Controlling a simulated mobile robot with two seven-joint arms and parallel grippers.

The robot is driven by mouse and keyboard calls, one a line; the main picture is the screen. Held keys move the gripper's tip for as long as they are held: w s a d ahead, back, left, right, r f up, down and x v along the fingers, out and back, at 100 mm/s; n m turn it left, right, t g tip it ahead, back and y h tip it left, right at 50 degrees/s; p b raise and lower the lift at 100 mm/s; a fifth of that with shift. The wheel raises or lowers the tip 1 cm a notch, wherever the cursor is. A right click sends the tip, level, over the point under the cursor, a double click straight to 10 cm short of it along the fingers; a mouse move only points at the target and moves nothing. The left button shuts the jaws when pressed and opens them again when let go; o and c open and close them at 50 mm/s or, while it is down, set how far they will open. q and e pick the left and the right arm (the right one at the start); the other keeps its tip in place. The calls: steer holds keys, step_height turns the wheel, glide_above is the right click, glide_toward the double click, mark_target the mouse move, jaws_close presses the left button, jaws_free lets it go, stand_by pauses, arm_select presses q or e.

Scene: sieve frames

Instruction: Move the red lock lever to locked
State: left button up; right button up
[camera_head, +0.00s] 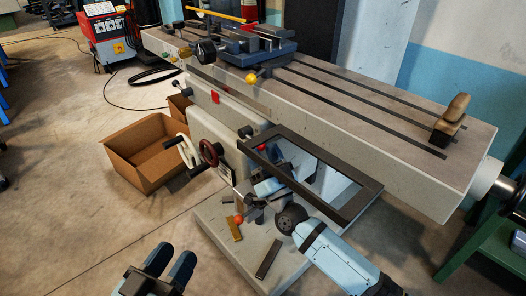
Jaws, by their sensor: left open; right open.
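A lever with a red ball knob (238,219) shows low at the machine's front, above its base plate. Another red knob (262,147) shows higher, at the edge of a dark rectangular frame (352,208). I cannot tell for certain which of the two is the lock lever, nor its setting. My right gripper (254,205) is open, close beside the lower red knob; whether it touches it I cannot tell, and its fingers are hard to make out. My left gripper (171,262) is open and empty at the bottom, well apart from the machine.
The long grey milling machine (330,125) fills the middle, with handwheels (208,152) at its front. Open cardboard boxes (130,170) stand on the floor to the left. A red machine (105,38) is at the back left, a green bench (470,250) at the right. Floor at lower left is clear.

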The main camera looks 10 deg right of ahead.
arm_select(q)
steer(key=shift+a+r+t+y+p, duration=0.2)
steer(key=shift+r+p, duration=0.25)
steer(key=shift+p, duration=0.35)
steer(key=shift+a+r+t+y+p, duration=0.1)
steer(key=shift+a+r+y+p, duration=0.15)
steer(key=shift+r+p, duration=0.4)
arm_select(e)
steer(key=s+d, duration=0.5)
steer(key=s, duration=0.6)
steer(key=shift+s+f, duration=0.2)
steer(key=shift+s, duration=0.2)
arm_select(q)
steer(key=shift+f, duration=0.2)
arm_select(e)
steer(key=shift+a, duration=0.1)
